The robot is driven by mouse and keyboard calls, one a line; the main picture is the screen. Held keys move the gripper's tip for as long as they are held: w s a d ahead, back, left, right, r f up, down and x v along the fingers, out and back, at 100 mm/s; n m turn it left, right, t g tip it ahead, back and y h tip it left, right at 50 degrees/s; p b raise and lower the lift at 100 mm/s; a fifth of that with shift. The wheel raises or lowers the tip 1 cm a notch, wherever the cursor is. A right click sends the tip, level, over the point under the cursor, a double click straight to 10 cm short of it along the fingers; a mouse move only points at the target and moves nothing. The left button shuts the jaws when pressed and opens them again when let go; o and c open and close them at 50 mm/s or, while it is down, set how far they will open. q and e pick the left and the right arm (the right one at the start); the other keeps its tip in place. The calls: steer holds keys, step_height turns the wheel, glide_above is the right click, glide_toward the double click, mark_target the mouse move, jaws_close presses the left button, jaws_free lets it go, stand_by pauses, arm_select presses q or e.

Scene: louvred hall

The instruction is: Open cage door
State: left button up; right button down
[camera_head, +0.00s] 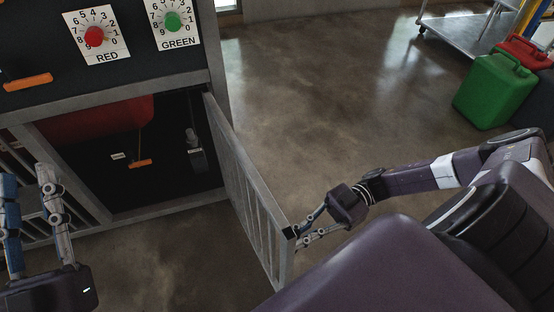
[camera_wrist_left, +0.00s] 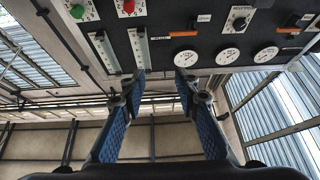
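The cage door (camera_head: 249,183) is a grey barred panel. It stands swung out from the grey cage frame (camera_head: 170,207), leaving the opening uncovered. My right gripper (camera_head: 300,234) is at the door's free end, by its upper corner; whether its fingers grip the door or only touch it I cannot tell. My left gripper (camera_head: 30,190) is raised at the lower left in front of the cage, open and empty. Its blue-padded fingers stand apart in the left wrist view (camera_wrist_left: 160,80). Inside the cage are a dark floor, a red rounded body (camera_head: 95,130) and an orange-handled item (camera_head: 140,163).
Above the opening is a black panel with a red knob (camera_head: 94,36) and a green knob (camera_head: 172,20). Gauges (camera_wrist_left: 227,56) show in the left wrist view. A green can (camera_head: 488,90) and a metal cart (camera_head: 462,28) stand at upper right. The middle floor is clear.

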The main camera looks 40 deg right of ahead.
steer(key=shift+d, duration=0.8)
steer(key=c, duration=2.1)
jaws_free()
steer(key=shift+d, duration=0.1)
steer(key=d, duration=1.1)
steer(key=shift+s+d, duration=0.25)
steer(key=shift+d, duration=0.15)
